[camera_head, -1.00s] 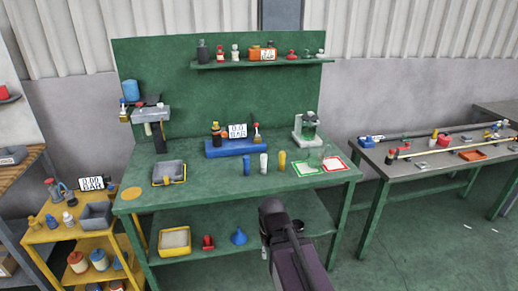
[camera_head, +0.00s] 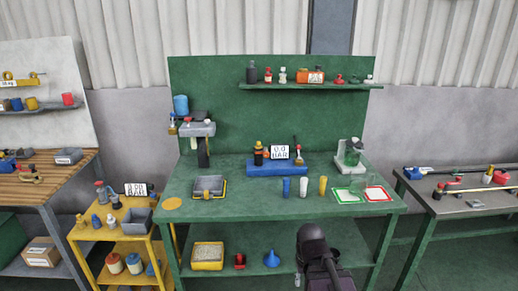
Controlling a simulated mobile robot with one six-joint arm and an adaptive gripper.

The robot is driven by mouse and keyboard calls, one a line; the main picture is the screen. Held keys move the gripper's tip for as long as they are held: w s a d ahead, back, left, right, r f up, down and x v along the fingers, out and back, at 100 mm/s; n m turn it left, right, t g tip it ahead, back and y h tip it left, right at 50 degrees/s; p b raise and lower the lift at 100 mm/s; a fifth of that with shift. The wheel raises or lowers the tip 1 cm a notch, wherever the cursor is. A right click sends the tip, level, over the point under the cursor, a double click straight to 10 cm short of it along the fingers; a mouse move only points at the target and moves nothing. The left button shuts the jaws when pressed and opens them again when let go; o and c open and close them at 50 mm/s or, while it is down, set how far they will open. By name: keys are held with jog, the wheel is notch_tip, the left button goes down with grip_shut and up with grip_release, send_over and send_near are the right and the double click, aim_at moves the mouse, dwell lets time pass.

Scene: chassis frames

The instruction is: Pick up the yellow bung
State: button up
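The yellow bung (camera_head: 322,186) stands upright on the green workbench (camera_head: 240,222). It is the rightmost of a row of three, beside a white bung (camera_head: 303,187) and a blue bung (camera_head: 286,187). It is clear of my arm, which shows dark at the bottom of the view, in front of the bench. My gripper's fingers cannot be made out. Nothing covers the yellow bung.
A blue block (camera_head: 277,169) with a pressure display stands behind the bungs. Green-framed (camera_head: 348,196) and red-framed (camera_head: 378,194) sheets lie to the right. A grey tray (camera_head: 209,187) is at the left. The bench front is mostly clear.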

notch_tip(320, 180, up, 15)
jog(key=p, duration=1.5)
